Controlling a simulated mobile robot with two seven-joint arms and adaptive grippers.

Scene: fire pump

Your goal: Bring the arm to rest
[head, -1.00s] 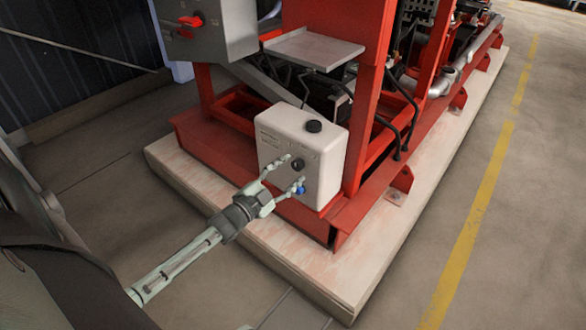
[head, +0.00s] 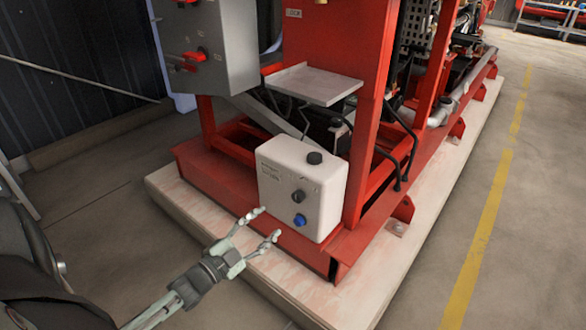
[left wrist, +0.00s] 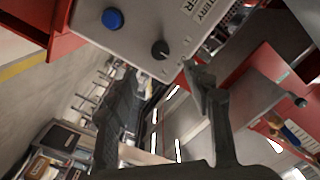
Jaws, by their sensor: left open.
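My left gripper (head: 268,224) is open and empty in the head view, in front of and below the white control box (head: 318,172). A gap shows between its fingertips and the box face. The box carries a black knob (head: 298,196), a blue button (head: 300,220) and a black cap (head: 314,158) on top. My right gripper is in neither view.
The box sits on a red steel frame (head: 215,160) standing on a pale plinth (head: 380,270). A grey cabinet (head: 210,50) with red switches hangs at upper left, and a grey shelf (head: 310,84) juts out above the box. Open floor lies right, along a yellow line (head: 485,230).

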